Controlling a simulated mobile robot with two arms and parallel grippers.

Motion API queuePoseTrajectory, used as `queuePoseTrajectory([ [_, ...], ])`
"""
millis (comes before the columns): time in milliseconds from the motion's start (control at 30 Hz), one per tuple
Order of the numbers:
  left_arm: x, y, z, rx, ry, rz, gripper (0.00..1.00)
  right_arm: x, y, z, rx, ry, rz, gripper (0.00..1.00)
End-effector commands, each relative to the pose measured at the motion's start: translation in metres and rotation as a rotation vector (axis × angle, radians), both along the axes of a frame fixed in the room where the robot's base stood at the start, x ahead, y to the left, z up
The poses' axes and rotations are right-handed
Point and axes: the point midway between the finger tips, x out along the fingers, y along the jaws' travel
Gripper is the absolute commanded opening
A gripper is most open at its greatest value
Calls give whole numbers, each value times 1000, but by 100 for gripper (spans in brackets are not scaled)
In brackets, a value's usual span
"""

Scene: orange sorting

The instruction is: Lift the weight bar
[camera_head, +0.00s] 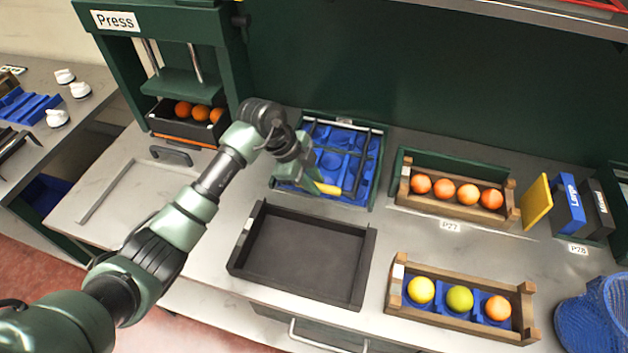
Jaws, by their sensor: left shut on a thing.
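A dark tray frame (376,165) with a blue insert of round hollows stands at the back middle of the counter. A thin dark bar (360,165) shows over the blue insert, and a yellow piece (328,189) shows at the front of the tray. I take these to be parts of the weight bar. My left gripper (312,184) reaches down over the tray's left part and is shut at the yellow piece. Its fingertips are partly hidden by its own body, and I cannot tell whether the bar is clear of the tray. My right gripper is not in view.
An empty black tray (305,255) lies in front. Wooden crates with oranges (455,205) and with mixed fruit (460,318) stand right. The press (180,75) holds a bin of oranges at left. A blue mesh basket (592,312) stands at the right edge.

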Motion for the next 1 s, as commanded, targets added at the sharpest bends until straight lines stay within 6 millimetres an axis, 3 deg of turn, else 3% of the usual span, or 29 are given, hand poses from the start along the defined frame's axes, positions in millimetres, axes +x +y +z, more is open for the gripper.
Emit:
queuePoseTrajectory([
  [467,1,-1,7,-3,-1,-2,0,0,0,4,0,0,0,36],
  [667,9,-3,33,-4,-6,-1,0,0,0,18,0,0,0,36],
  [1000,41,-9,99,-5,-12,1,0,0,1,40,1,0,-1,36],
])
